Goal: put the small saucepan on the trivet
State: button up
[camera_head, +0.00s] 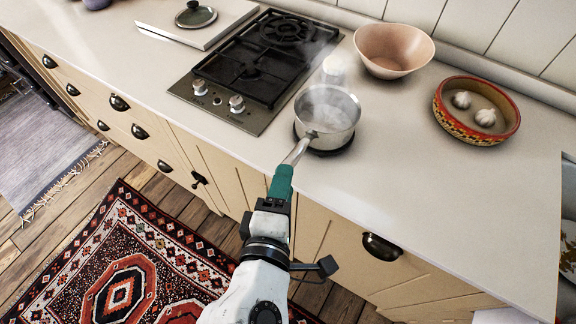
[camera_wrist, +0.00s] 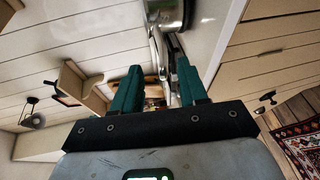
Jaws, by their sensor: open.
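The small steel saucepan (camera_head: 327,108) stands upright on a dark round trivet (camera_head: 338,152) on the counter, right of the hob. Pale steam hangs over it. Most of the trivet is hidden under the pan; only its front rim shows. The pan's handle (camera_head: 297,151) points toward me, over the counter's front edge. My gripper (camera_head: 282,178), with green fingers, is open at the handle's near end. In the wrist view, the handle (camera_wrist: 158,52) runs between the spread fingers of my gripper (camera_wrist: 160,78), and part of the pan (camera_wrist: 166,12) shows at the top.
A black gas hob (camera_head: 255,65) lies left of the pan. A pink bowl (camera_head: 393,48) stands behind it, and a patterned red dish (camera_head: 476,109) with garlic bulbs is at the right. A dark lid (camera_head: 196,16) lies on a pale board. The front right counter (camera_head: 440,195) is clear.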

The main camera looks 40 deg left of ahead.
jog(key=shift+v, duration=2.8)
jog(key=w+d+f+m+h, duration=0.3)
jog(key=w+d, duration=0.1)
jog(key=d, duration=0.2)
jog(key=w+d+f+m+h, duration=0.3)
jog(key=w+d+f+m, duration=0.15)
jog(key=d, duration=0.25)
jog(key=w+d+f+m+g+h, duration=0.1)
jog(key=d+f+m+g+h, duration=0.15)
jog(key=d, duration=0.55)
jog(key=d+f+m+g+h, duration=0.2)
jog(key=d+f+m, duration=0.2)
jog(key=d, duration=0.4)
jog(key=s+d+f+m+g, duration=0.3)
jog(key=s+d+m, duration=0.2)
jog(key=s+d, duration=0.2)
jog(key=s+d+f+m+g+y, duration=0.1)
jog(key=s+d+f+m+g, duration=0.3)
jog(key=s+d+m, duration=0.2)
jog(key=shift+s+d+f+m, duration=0.3)
jog(key=shift+s+d, duration=0.45)
jog(key=shift+d, duration=0.05)
jog(key=shift+g+y, duration=0.25)
